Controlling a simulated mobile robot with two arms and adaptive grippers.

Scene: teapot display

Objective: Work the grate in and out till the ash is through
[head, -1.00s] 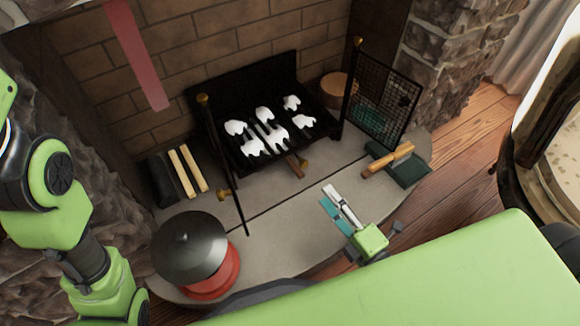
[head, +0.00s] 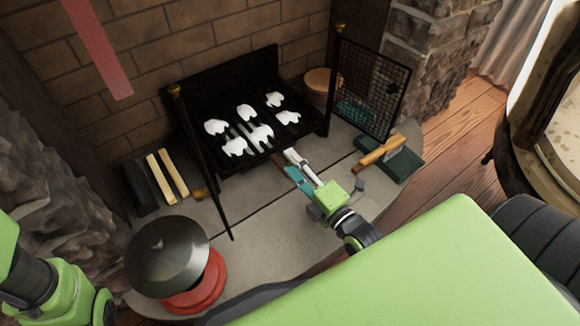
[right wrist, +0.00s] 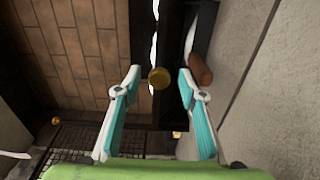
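The black fire grate (head: 228,167) stands in the brick fireplace, with several white ash lumps (head: 261,137) on and between its bars. My right gripper (head: 283,161) reaches to the front edge of the grate. A brown wooden handle (right wrist: 201,70) is just beyond the right-hand finger there. My left arm shows at the lower left of the head view; its gripper is out of frame.
An open mesh screen panel (head: 372,88) and a wooden-handled brush on a dark green pan (head: 388,156) are at right. The middle hearth is clear.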

